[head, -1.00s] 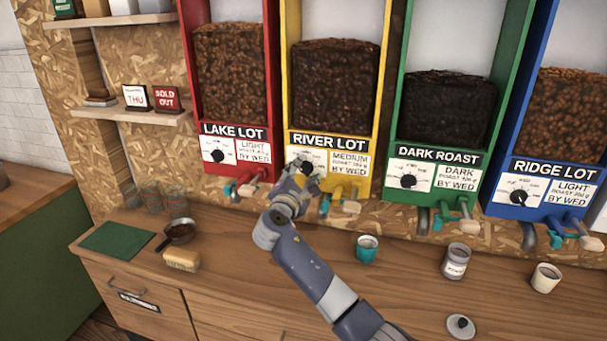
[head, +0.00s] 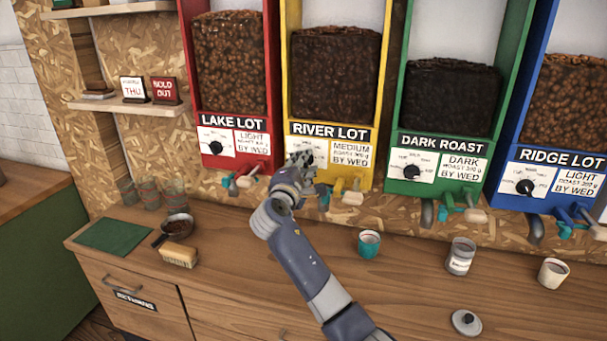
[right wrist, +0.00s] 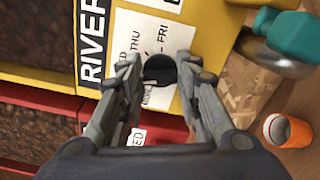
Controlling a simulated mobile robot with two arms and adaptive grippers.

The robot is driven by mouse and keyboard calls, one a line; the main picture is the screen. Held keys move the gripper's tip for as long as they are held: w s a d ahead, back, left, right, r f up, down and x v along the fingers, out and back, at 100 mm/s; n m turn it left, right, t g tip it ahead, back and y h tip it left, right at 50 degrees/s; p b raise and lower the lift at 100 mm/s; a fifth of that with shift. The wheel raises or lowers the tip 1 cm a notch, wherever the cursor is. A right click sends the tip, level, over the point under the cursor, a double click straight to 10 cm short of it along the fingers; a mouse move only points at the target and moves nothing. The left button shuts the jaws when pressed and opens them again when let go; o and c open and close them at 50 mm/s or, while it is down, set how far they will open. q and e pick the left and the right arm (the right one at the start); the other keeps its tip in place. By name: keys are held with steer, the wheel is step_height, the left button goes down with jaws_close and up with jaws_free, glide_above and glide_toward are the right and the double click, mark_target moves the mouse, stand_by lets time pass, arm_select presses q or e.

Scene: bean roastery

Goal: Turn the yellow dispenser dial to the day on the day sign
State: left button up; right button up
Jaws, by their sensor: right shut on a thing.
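The yellow dispenser (head: 284,90), labelled RIVER LOT, stands between the red and green ones. Its black dial (right wrist: 160,69) sits on a white plate with day names; THU and FRI are readable in the right wrist view. My right gripper (right wrist: 158,76) is shut on the dial, one finger on each side. In the head view my right gripper (head: 301,160) covers most of the dial. I cannot tell which day the dial points to. The day sign (head: 132,90) on the left shelf reads THU. My left gripper is not in view.
The red (head: 237,172), green (head: 401,180) and blue (head: 501,201) dispensers have similar dials.

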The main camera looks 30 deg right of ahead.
steer(key=m+b, duration=0.3)
steer(key=f+m+b, duration=0.1)
steer(key=m+b, duration=0.2)
steer(key=shift+m+b, duration=2.3)
steer(key=shift+m, duration=0.4)
steer(key=shift+c, duration=0.2)
steer(key=o, duration=1)
steer(key=shift+c, duration=0.2)
steer(key=shift+o, duration=0.6)
steer(key=shift+r, duration=0.2)
steer(key=v, duration=1.2)
steer(key=shift+a+f, duration=0.1)
